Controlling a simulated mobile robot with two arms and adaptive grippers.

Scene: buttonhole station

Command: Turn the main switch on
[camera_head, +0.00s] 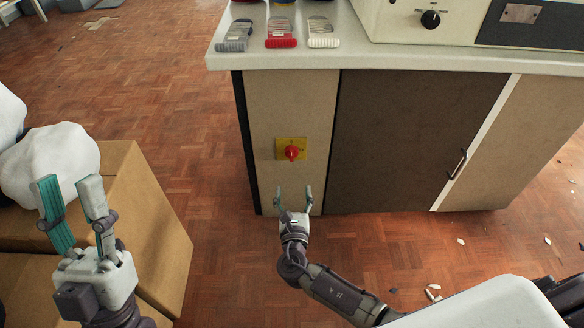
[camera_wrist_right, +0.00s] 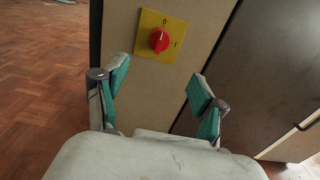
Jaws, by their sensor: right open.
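The main switch is a red rotary knob (camera_head: 291,152) on a yellow plate (camera_head: 291,141), set on the beige front panel of the cabinet. In the right wrist view the knob (camera_wrist_right: 159,40) sits above and between my fingers, with the marks 0 above it and 1 to its right. Its pointer appears to be near the 0. My right gripper (camera_head: 294,190) is open and empty, a little below the switch and apart from it. My left gripper (camera_head: 70,186) is open and empty at the lower left, in front of cardboard boxes.
The cabinet (camera_head: 410,140) has a dark door with a handle (camera_head: 457,164) right of the switch. Its light top (camera_head: 350,57) overhangs and carries grey, red and white brushes and a machine. Boxes (camera_head: 150,230) with white sacks stand at left. Parquet floor between is clear.

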